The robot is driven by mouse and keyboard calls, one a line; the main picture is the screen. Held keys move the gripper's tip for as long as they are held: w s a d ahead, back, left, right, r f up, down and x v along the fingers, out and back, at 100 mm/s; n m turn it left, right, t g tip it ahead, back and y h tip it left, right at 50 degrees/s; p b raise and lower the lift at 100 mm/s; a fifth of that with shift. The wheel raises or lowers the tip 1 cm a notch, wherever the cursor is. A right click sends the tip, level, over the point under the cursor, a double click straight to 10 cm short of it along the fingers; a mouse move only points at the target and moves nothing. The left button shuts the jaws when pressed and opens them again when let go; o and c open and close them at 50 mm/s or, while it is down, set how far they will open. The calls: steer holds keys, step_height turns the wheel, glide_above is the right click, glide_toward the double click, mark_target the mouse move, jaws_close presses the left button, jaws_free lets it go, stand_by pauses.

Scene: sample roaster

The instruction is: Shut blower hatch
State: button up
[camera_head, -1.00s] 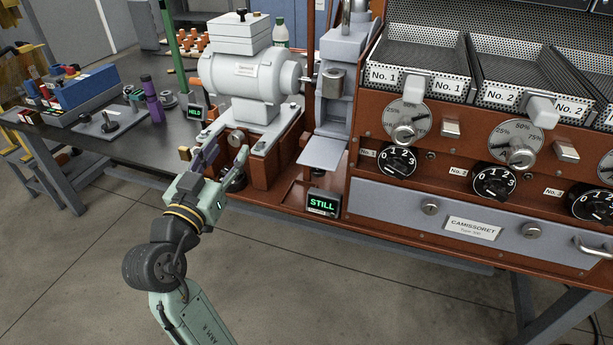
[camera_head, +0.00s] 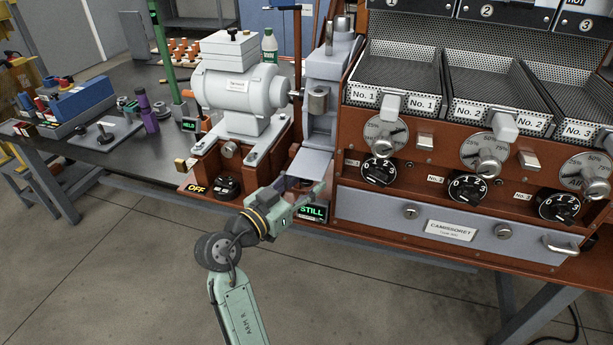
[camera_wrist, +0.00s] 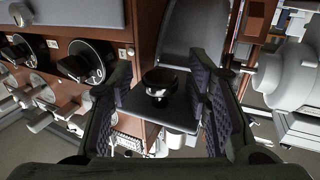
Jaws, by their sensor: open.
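The blower hatch looks to be the light grey plate (camera_head: 311,163) that juts out from the foot of the grey blower housing (camera_head: 322,105). It hangs open, tilted outward. In the wrist view the plate (camera_wrist: 178,112) carries a round black knob (camera_wrist: 158,84). The knob is hidden in the head view. My gripper (camera_head: 303,188) is open just in front of and below the plate. In the wrist view its padded fingers (camera_wrist: 168,92) stand on either side of the knob. Whether either finger touches the plate, I cannot tell.
A small display reading STILL (camera_head: 311,212) sits right by my gripper. The grey motor (camera_head: 236,95) and a black rotary switch (camera_head: 228,187) by an OFF label are to the left. The dials (camera_head: 379,171) and drawer front (camera_head: 400,212) are close on the right.

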steer(key=shift+w+d, duration=0.2)
steer(key=shift+w, duration=0.05)
steer(key=shift+c, duration=0.5)
jaws_close()
stand_by(0.4)
